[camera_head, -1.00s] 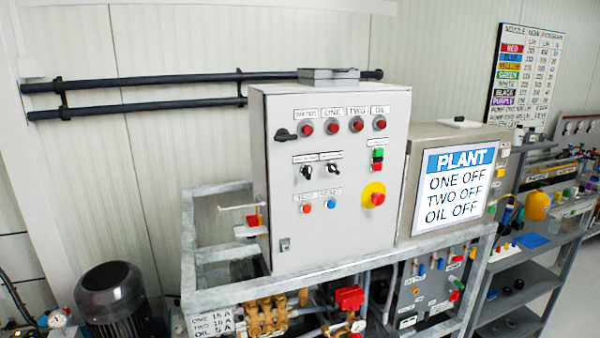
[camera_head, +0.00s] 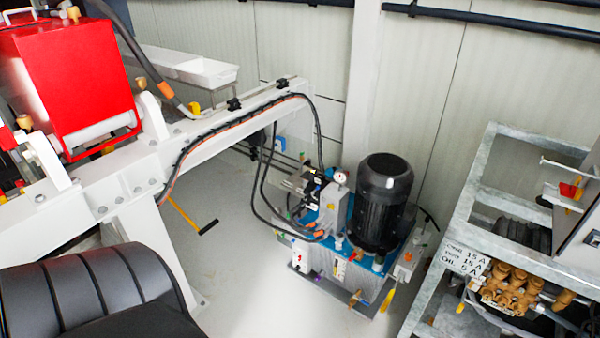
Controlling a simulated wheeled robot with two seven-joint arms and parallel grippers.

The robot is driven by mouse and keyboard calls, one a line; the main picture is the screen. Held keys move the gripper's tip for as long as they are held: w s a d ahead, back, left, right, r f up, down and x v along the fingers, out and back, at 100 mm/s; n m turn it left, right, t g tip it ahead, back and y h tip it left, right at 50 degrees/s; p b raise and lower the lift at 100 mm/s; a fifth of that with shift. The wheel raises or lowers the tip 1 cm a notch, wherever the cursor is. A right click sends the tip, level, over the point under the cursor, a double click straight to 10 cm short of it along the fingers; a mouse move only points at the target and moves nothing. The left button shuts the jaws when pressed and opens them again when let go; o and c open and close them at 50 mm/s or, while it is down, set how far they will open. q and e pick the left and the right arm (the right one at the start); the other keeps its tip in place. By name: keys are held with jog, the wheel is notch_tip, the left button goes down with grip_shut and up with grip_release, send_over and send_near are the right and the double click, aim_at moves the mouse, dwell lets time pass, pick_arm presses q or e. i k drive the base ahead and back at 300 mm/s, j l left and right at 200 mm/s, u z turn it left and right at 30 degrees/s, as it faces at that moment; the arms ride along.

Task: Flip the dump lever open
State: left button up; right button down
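Neither of my grippers shows in the head view. No part in view is labelled as the dump lever, and I cannot tell which one it is. A light bar-shaped handle (camera_head: 573,169) sticks out at the right edge above a red and yellow part (camera_head: 570,191). A yellow rod with a black grip (camera_head: 208,227) slants below the white beam. A hydraulic unit with a black motor (camera_head: 383,200) stands on the floor in the middle. Small yellow handles (camera_head: 388,299) show low on its side.
A galvanised frame (camera_head: 470,190) with brass pump parts (camera_head: 508,283) stands at right. A white beam (camera_head: 225,130) carries a red box (camera_head: 68,78) at left. A black ribbed shape (camera_head: 85,295) fills the lower left. Bare floor (camera_head: 245,275) lies between.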

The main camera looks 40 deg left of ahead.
aim_at(354, 254)
jog(key=u, duration=1.1)
